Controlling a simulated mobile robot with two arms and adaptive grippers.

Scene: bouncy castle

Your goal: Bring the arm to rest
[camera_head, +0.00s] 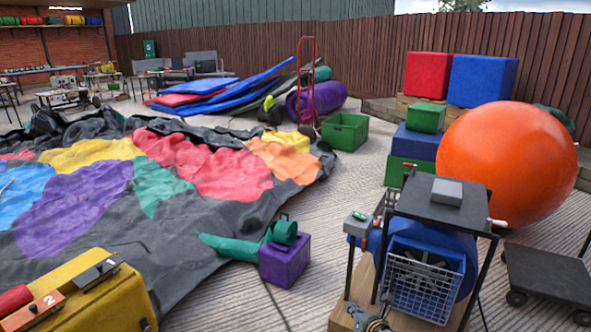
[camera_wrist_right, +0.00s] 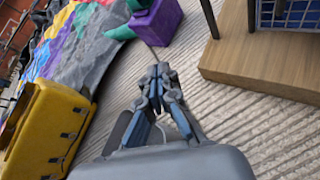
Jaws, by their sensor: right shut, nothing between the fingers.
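My right gripper (camera_head: 358,312) shows at the bottom edge of the head view, in front of the wooden base under the wire-basket stand. In the right wrist view my right gripper (camera_wrist_right: 160,72) is shut with its fingertips together and nothing between them. It is over bare ribbed concrete, between the yellow case on the left and the wooden base on the right. Most of my right arm is out of the picture. My left gripper is not in view.
A yellow case (camera_head: 100,300) stands at the lower left. A purple block (camera_head: 285,262) is ahead, beside the deflated colourful castle (camera_head: 95,205). A black-topped stand (camera_head: 430,207) with a wire basket (camera_head: 420,287) is close on the right.

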